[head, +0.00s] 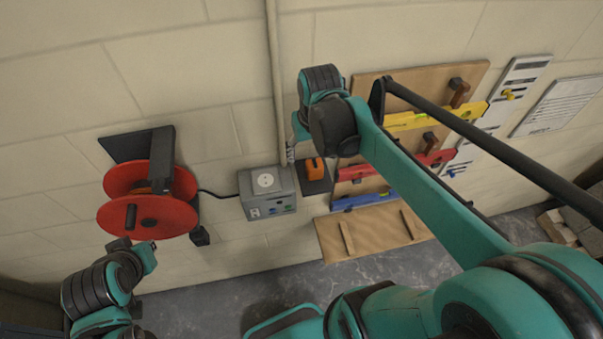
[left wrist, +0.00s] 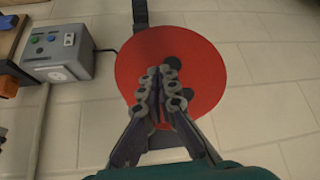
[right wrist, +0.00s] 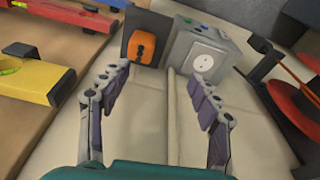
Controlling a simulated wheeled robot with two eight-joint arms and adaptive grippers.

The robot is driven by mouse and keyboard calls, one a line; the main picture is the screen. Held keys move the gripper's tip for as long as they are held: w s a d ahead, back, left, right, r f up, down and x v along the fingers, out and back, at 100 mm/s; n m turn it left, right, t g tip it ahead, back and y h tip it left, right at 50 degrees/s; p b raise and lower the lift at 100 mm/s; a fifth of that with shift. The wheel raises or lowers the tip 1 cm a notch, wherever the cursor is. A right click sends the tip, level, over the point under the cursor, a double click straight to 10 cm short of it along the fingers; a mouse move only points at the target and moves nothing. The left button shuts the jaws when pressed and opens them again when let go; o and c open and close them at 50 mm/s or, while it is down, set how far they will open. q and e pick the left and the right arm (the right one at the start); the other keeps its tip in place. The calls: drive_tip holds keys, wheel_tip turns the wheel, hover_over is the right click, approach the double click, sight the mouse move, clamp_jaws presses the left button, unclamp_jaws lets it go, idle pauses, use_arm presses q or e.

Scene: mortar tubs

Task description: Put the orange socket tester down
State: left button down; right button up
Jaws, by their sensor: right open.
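The orange socket tester (head: 316,168) sits on a small dark holder (head: 318,185) on the wall, right of the grey socket box. In the right wrist view the tester (right wrist: 142,46) stands against the dark holder (right wrist: 157,22), beyond my fingertips and apart from them. My right gripper (right wrist: 158,76) is open and empty. In the head view it is mostly hidden by its own wrist, just above the tester. My left gripper (left wrist: 163,72) is shut with nothing visible between its fingers, in front of the red reel.
The grey socket box (head: 267,192) has a white socket on top. The red cable reel (head: 150,222) hangs left of it. A wooden board with yellow (head: 408,121), red and blue levels is on the right. A vertical pipe (head: 276,80) runs above the box.

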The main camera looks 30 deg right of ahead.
use_arm(q)
drive_tip(key=shift+s, duration=0.15)
use_arm(e)
drive_tip(key=s+a+f+n+t, duration=0.1)
drive_tip(key=s+a+t, duration=0.3)
drive_tip(key=s+a, duration=0.2)
drive_tip(key=shift+s+a+f+n+t, duration=0.2)
drive_tip(key=shift+s+n+t, duration=0.2)
drive_tip(key=shift+s, duration=0.4)
use_arm(q)
wheel_tip(320, 180, down, 28)
drive_tip(key=b, duration=2.8)
use_arm(e)
wheel_tip(320, 180, down, 28)
